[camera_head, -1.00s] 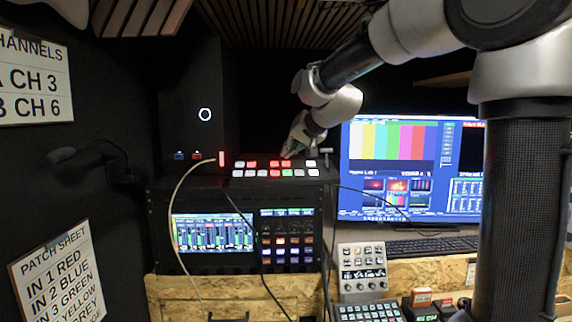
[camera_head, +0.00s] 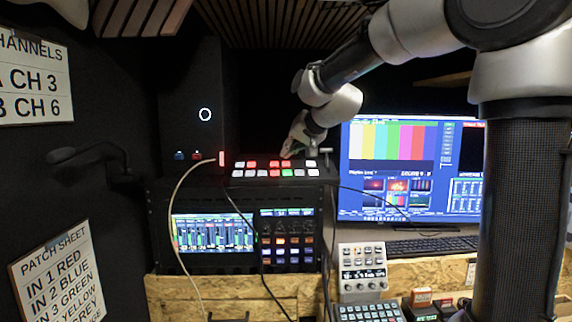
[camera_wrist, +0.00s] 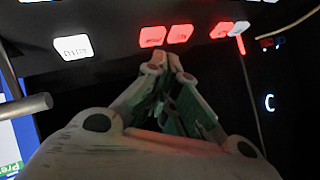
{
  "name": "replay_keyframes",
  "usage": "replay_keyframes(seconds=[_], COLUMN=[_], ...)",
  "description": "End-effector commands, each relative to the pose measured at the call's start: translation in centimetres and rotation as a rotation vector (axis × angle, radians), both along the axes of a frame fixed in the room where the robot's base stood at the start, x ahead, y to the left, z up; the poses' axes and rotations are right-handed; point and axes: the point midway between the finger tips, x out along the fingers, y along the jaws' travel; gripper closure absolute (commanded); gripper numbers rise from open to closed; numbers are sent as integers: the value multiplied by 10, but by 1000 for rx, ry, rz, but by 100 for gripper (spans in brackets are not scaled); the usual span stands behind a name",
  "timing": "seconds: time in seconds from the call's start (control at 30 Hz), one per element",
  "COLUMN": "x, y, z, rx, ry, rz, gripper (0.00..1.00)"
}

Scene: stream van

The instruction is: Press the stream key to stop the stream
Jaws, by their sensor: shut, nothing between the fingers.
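The switcher panel (camera_head: 234,173) with rows of lit keys sits on top of the black rack. Its keys are white, red and one green; which is the stream key I cannot read. My gripper (camera_head: 286,156) is shut and empty, pointing down at the panel's far row, by the red keys. In the wrist view my closed fingertips (camera_wrist: 167,58) lie just below two adjacent red keys, the left red key (camera_wrist: 152,37) and the right red key (camera_wrist: 180,33). Whether they touch a key I cannot tell. A white key (camera_wrist: 73,47) with unreadable lettering is to their left.
A monitor (camera_head: 400,140) with colour bars stands right of the rack. A pale cable (camera_head: 174,215) hangs at the rack's left. A small mixer (camera_head: 362,268) and keypad stand lower right. A microphone (camera_head: 62,155) juts from the left wall.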

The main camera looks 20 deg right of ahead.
Motion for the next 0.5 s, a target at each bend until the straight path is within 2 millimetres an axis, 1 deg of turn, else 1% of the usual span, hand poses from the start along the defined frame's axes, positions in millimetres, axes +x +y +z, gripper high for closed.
replay_keyframes(seconds=[0.27,0.5], x=[0,2], y=[0,0], z=[-1,-8], rx=[0,1], ry=[0,1], rz=[0,0], gripper=[100,100])
